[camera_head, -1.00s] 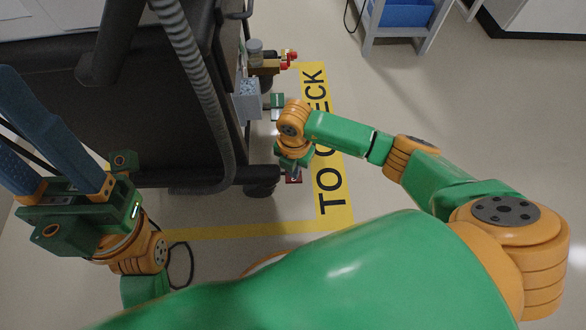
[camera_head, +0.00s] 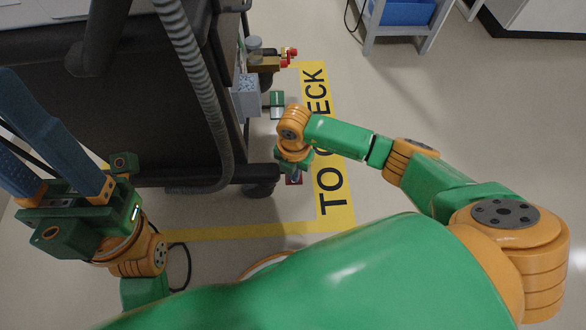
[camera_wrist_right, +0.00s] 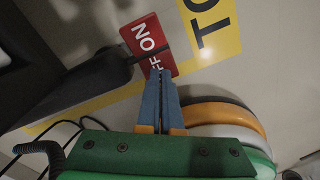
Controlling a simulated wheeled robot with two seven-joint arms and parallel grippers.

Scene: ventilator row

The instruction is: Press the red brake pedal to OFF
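The red brake pedal (camera_wrist_right: 148,45), with white ON lettering and a partly covered OFF, lies low beside the cart in the right wrist view. In the head view only a small red piece of it (camera_head: 294,181) shows below my right wrist. My right gripper (camera_wrist_right: 160,72) has its two blue fingers together, with nothing seen between them. Its tips overlap the OFF end of the pedal; I cannot tell whether they touch. A dark rod crosses the pedal. My left gripper (camera_head: 14,125) is open and empty in front of the cart at the left.
The dark cart (camera_head: 110,110) fills the upper left, with a grey hose (camera_head: 190,70) hanging along it. A grey bin (camera_head: 246,95) and red-tipped fittings (camera_head: 288,58) stick out from its side. Yellow floor tape (camera_head: 328,140) lies beside it. Open floor is at the right.

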